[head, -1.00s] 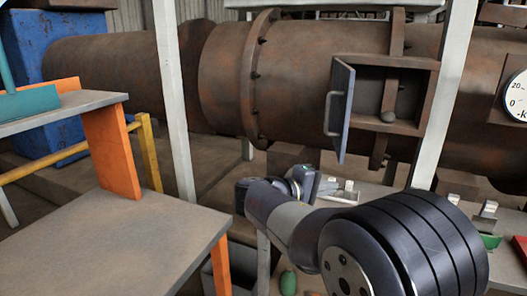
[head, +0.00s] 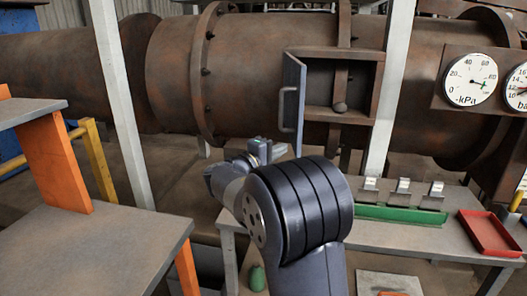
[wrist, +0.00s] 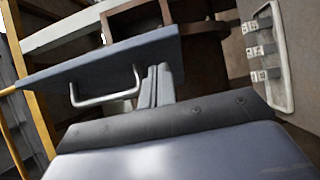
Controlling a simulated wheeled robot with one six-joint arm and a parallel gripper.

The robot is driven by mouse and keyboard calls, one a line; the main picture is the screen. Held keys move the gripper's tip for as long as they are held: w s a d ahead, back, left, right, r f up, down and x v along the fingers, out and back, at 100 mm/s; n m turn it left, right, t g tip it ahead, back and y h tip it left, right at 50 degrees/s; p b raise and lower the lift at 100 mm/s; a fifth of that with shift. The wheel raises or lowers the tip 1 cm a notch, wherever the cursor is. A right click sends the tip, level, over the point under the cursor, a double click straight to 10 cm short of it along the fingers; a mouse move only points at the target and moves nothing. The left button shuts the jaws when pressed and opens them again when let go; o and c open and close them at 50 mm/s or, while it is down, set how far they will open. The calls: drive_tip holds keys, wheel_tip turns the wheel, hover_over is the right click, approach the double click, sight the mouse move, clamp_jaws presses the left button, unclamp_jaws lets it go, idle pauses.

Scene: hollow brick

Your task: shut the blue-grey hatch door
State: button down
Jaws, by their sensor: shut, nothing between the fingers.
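The blue-grey hatch door (head: 293,88) stands open at the left side of a rusty box frame (head: 378,92) on the large pipe, swung out toward me. Its grey bar handle (head: 283,108) is on its left-hand face. My gripper (head: 268,150) is below the door, shut and empty. In the wrist view the door (wrist: 60,68) lies across the upper left, with the handle (wrist: 105,100) facing the camera. The shut fingers (wrist: 158,84) point up beside the handle, near the door's right end; whether they touch the door cannot be told.
A grey bench (head: 400,236) with a green holder (head: 400,215) and a red tray (head: 488,232) stands at right. A white post (head: 390,90) is right of the hatch, another (head: 120,110) left. A grey table (head: 90,250) fills the lower left. Gauges (head: 470,80) are upper right.

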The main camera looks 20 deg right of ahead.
drive_tip(key=shift+s+d, duration=0.35)
drive_tip(key=shift+d, duration=0.5)
drive_tip(key=shift+d, duration=0.1)
